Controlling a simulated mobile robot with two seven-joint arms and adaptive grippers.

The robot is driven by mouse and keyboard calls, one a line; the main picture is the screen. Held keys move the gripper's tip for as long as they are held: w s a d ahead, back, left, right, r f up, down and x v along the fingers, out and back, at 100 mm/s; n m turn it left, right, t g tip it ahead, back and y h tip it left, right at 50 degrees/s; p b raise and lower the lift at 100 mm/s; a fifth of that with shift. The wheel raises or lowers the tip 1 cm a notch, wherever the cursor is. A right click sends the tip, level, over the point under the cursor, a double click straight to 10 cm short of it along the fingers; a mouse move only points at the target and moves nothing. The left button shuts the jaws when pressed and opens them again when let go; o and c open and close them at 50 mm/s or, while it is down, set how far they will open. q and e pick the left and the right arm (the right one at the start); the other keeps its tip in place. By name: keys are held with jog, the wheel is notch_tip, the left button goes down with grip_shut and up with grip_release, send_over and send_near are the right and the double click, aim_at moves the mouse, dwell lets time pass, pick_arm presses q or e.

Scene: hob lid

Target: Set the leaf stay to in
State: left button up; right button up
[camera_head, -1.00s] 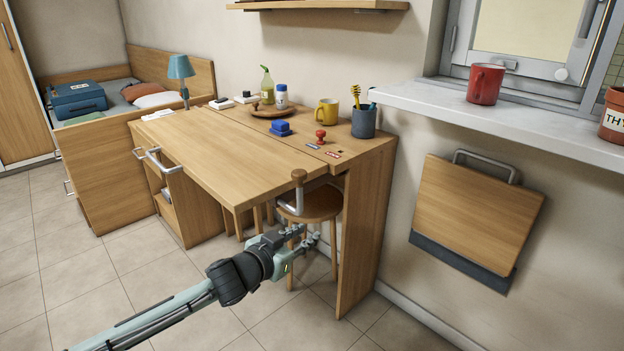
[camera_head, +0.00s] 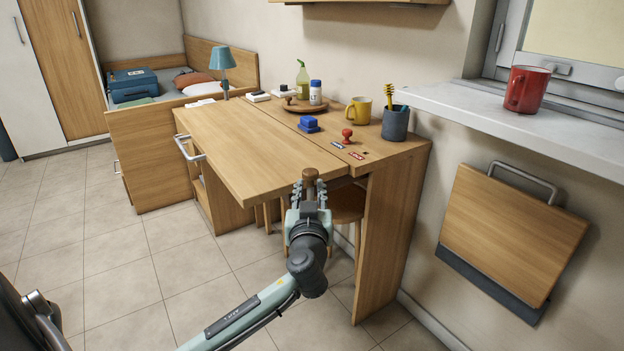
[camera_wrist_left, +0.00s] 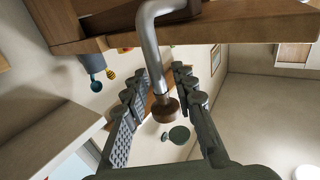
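The leaf stay is a bent metal rod (camera_wrist_left: 150,45) with a round wooden knob (camera_head: 310,174), at the front corner of the raised table leaf (camera_head: 250,150). My left gripper (camera_head: 309,193) is at the stay, just in front of the leaf edge. In the left wrist view its fingers (camera_wrist_left: 157,82) are open, with the knob and lower rod between them and gaps visible on both sides. In the head view the fingers hide most of the rod. My right gripper is in neither view.
A wooden stool (camera_head: 346,207) stands under the table, beside the upright side panel (camera_head: 385,240).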

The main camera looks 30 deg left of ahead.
pick_arm(q)
jog(key=x, duration=0.3)
jog(key=shift+w+a, duration=0.1)
jog(key=shift+w, duration=0.15)
jog(key=shift+w+a, duration=0.15)
jog(key=shift+w, duration=0.1)
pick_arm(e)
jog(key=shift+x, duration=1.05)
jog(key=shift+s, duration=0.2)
pick_arm(q)
grip_shut()
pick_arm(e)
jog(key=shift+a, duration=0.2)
